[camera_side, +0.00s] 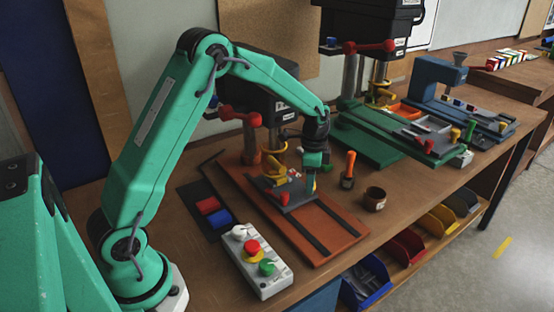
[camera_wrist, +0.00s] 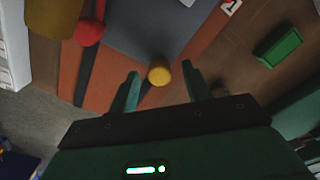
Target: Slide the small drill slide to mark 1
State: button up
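The small drill slide is a grey plate (camera_side: 292,198) on the dark rails of an orange-red base (camera_side: 335,232), under the nearer drill press. In the wrist view the grey plate (camera_wrist: 150,30) fills the top middle. A yellow knob (camera_wrist: 159,72) shows at its near edge. My gripper (camera_wrist: 160,80) is open, one finger on each side of the knob, with gaps visible; whether the fingers reach its height I cannot tell. In the side view my gripper (camera_side: 312,182) points down at the plate's right end and hides the knob partly.
A red ball handle (camera_wrist: 88,32) is left of my fingers. An orange-handled tool (camera_side: 348,170) and a brown cup (camera_side: 375,199) stand right of the base. A button box (camera_side: 256,262) is in front. A green block (camera_wrist: 278,47) lies on the bench.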

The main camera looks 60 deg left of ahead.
jog(key=shift+d, duration=0.2)
jog(key=d, duration=1.6)
jog(key=shift+s+d, duration=0.1)
jog(key=shift+d, duration=0.1)
jog(key=s+a+r+n+t, duration=0.1)
jog(key=s+a+r+n, duration=0.15)
jog(key=s+r, duration=0.45)
jog(key=s+a+r+n+t, duration=0.1)
jog(key=s+a+r, duration=0.15)
jog(key=r, duration=0.75)
jog(key=s+a+r+n+t, duration=0.1)
jog(key=s+a+n, duration=0.1)
jog(key=s, duration=0.4)
jog(key=s+a+r+n+t, duration=0.1)
jog(key=s+a+r+n, duration=0.1)
jog(key=s, duration=0.4)
jog(key=shift+s+a+t, duration=0.2)
jog(key=shift+a+t, duration=0.05)
jog(key=shift+t, duration=0.05)
dwell(0.5)
